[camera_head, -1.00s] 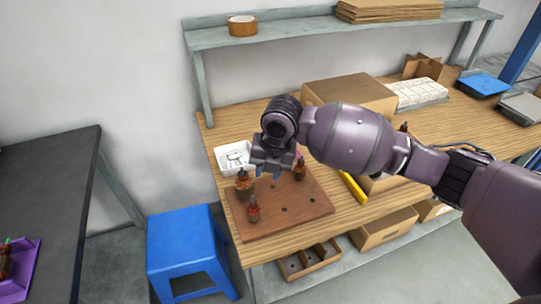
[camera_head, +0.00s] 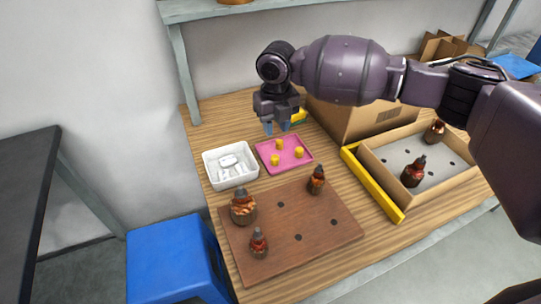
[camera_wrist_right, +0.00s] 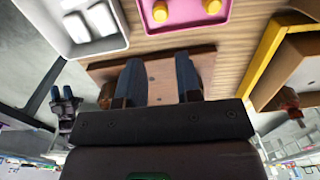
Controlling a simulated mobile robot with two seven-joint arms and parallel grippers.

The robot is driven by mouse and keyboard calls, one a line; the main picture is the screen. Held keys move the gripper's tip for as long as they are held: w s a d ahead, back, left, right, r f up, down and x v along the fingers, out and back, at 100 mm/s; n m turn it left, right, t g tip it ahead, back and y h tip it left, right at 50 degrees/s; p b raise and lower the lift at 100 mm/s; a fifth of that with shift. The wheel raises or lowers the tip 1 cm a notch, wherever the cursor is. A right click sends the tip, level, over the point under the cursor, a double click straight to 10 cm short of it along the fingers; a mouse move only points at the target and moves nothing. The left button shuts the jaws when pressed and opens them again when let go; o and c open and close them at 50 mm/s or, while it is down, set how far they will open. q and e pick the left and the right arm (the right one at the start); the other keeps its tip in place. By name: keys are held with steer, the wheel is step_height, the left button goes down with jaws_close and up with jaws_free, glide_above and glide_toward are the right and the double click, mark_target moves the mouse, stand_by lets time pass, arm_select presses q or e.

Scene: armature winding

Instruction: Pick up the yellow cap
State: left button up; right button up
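Three yellow caps stand on a pink tray (camera_head: 268,148): a back one (camera_head: 280,144), a front-left one (camera_head: 275,160) and a right one (camera_head: 299,152). My right gripper (camera_head: 282,127) hangs above the tray's back edge, pointing down. In the right wrist view its two fingers (camera_wrist_right: 159,80) are apart with nothing between them. That view also shows two caps (camera_wrist_right: 160,12) (camera_wrist_right: 212,5) on the tray at the top edge. My left gripper (camera_wrist_right: 62,93) appears small at the left of the wrist view, its blue tips apart; the head view does not show it.
A white bin (camera_head: 231,164) with pale parts stands left of the tray. A brown board (camera_head: 290,235) with several wound armatures lies in front. A yellow bar (camera_head: 372,185) and an open box (camera_head: 400,150) holding armatures are at right. A cardboard box (camera_head: 350,120) stands behind.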

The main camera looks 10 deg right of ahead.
step_height(320, 180, down, 2)
glide_above(275, 157)
step_height(275, 157, down, 4)
steer(key=shift+s+f+b, duration=0.15)
steer(key=shift+f+b, duration=0.1)
steer(key=shift+b, duration=0.2)
steer(key=shift+w+f+b, duration=0.15)
steer(key=shift+f+b, duration=0.05)
steer(key=shift+f, duration=1.2)
steer(key=shift+w+f+b, duration=0.1)
steer(key=shift+f+b, duration=0.05)
steer(key=shift+f, duration=1.2)
steer(key=shift+c, duration=0.3)
steer(key=c, duration=0.5)
